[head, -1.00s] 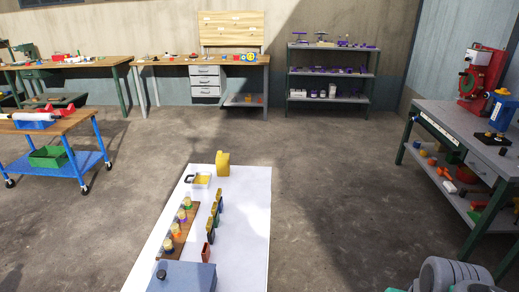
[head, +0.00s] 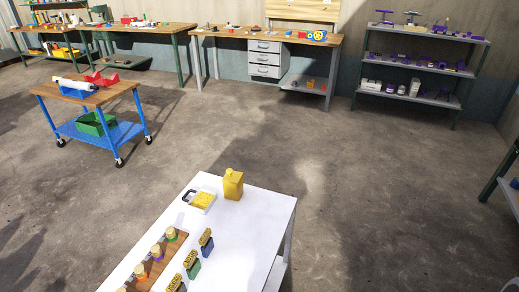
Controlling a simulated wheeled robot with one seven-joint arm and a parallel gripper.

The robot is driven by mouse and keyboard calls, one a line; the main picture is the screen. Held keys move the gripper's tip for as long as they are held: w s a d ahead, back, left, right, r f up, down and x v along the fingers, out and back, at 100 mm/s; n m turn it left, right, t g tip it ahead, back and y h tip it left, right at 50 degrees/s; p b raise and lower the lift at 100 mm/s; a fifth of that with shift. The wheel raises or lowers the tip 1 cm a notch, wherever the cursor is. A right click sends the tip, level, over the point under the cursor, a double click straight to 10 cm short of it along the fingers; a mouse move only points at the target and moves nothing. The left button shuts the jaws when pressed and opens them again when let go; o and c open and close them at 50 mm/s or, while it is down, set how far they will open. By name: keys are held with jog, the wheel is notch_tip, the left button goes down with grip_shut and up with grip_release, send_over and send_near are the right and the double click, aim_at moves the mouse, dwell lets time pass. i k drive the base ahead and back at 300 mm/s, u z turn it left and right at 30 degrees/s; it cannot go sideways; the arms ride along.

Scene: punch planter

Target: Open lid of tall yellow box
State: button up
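A tall yellow box (head: 232,185) stands upright at the far end of a white table (head: 263,218). Its top looks closed, but the lid's detail is too small to tell for sure. It is the tallest thing at that end of the table. My gripper is not in view, so its state and place relative to the box do not show.
A white tray with yellow contents and a dark handle (head: 199,201) sits just left of the box. A wooden rack (head: 162,258) with several coloured pieces and dark yellow-topped items (head: 206,240) stand nearer. A blue cart (head: 103,130) is at left. Open floor surrounds the table.

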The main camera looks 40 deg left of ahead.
aim_at(234, 177)
jog(key=i, duration=0.95)
jog(key=u, duration=4.45)
